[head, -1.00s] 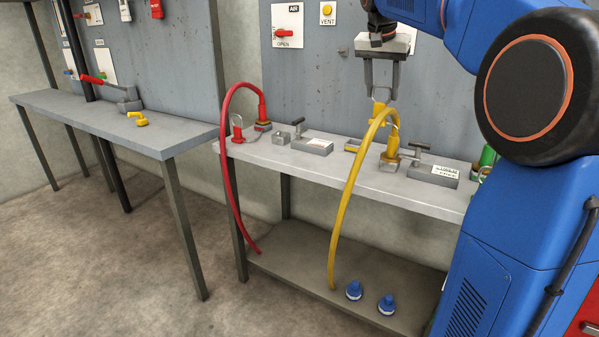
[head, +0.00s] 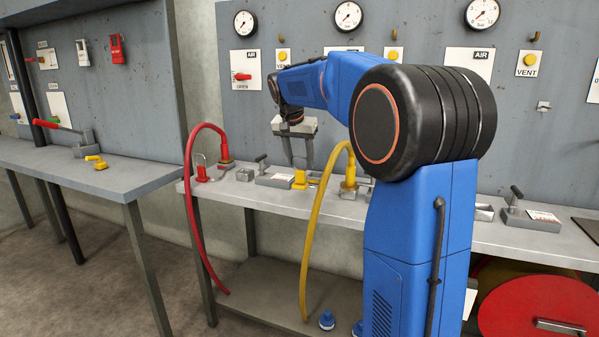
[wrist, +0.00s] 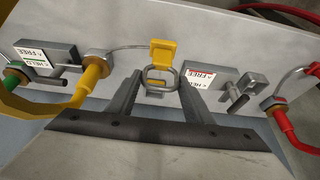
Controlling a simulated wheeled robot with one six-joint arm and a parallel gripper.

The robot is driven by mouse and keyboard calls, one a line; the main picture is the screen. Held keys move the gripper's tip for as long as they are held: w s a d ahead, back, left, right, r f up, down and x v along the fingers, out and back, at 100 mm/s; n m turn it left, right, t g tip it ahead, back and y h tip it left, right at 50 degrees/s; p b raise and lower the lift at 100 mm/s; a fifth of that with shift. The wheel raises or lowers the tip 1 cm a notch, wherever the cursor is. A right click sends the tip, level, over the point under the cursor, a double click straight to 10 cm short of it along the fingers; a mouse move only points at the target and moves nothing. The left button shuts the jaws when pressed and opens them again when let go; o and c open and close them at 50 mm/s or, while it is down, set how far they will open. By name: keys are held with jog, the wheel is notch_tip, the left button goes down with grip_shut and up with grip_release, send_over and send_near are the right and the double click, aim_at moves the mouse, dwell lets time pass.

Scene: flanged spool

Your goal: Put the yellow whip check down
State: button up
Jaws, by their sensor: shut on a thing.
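The yellow whip check (head: 300,178) is at the bench top, between the fixtures in the head view. In the wrist view it shows as a yellow block (wrist: 160,50) with a metal loop, and a thin cable runs left to the yellow hose's fitting. My gripper (head: 299,164) points down over it, shut on its metal loop between the fingers (wrist: 160,80). The yellow hose (head: 317,215) arches up to the fitting and hangs down in front of the bench. I cannot tell whether the whip check touches the bench.
A red hose (head: 189,195) with its own fitting is on the left of the bench (head: 240,196). Small clamp blocks (head: 275,180) stand beside the whip check. A second bench (head: 85,176) is further left. A red reel (head: 535,308) is at lower right.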

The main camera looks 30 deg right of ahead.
jog(key=shift+f, duration=1.95)
jog(key=shift+f, duration=0.1)
jog(key=o, duration=1.4)
jog(key=shift+c, duration=0.2)
jog(key=v, duration=1.2)
